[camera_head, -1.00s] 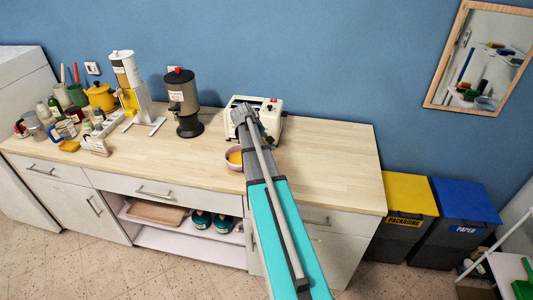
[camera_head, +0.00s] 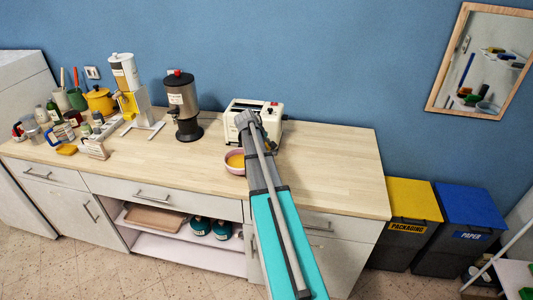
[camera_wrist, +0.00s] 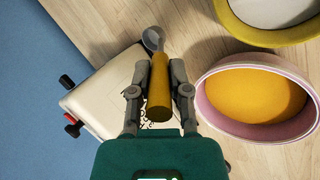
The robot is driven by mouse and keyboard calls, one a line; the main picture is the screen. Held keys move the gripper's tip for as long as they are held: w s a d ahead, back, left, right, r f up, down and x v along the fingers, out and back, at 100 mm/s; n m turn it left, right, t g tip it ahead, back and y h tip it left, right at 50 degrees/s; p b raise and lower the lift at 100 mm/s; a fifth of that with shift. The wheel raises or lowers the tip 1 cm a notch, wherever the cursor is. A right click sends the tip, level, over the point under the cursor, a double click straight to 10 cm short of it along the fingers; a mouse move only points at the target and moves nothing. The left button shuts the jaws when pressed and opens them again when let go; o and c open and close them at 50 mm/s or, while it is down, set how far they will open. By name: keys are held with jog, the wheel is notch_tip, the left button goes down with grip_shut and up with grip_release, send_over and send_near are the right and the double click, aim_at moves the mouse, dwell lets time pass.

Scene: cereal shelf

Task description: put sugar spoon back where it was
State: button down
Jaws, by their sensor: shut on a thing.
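My gripper (camera_wrist: 159,76) is shut on the sugar spoon (camera_wrist: 159,98), which has an orange-yellow handle and a grey bowl end. The fingers close on the handle from both sides, and the spoon's bowl points to the top of the wrist view. A pink bowl (camera_wrist: 201,97) with orange-yellow contents is right of the gripper there. It also shows in the head view, left of my arm (camera_head: 229,168). In the head view my arm reaches over the counter near the white toaster, and the spoon cannot be made out.
A white toaster (camera_head: 237,109) stands at the wall, partly behind my arm. A yellow-green rimmed bowl (camera_wrist: 230,30) is beyond the pink bowl. A dark dispenser (camera_head: 182,100) and crowded jars are farther left. The counter's right end (camera_head: 340,175) is clear.

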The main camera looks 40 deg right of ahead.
jog(key=shift+d+f+b, duration=0.1)
jog(key=shift+f+b, duration=1.3)
jog(key=shift+f, duration=0.25)
jog(key=shift+f, duration=0.15)
jog(key=c, duration=0.6)
grip_release()
jog(key=shift+w, duration=0.1)
jog(key=shift+r, duration=0.25)
jog(key=shift+p+v, duration=0.85)
jog(key=p+v, duration=0.8)
jog(key=v, duration=0.2)
jog(key=shift+p, duration=0.3)
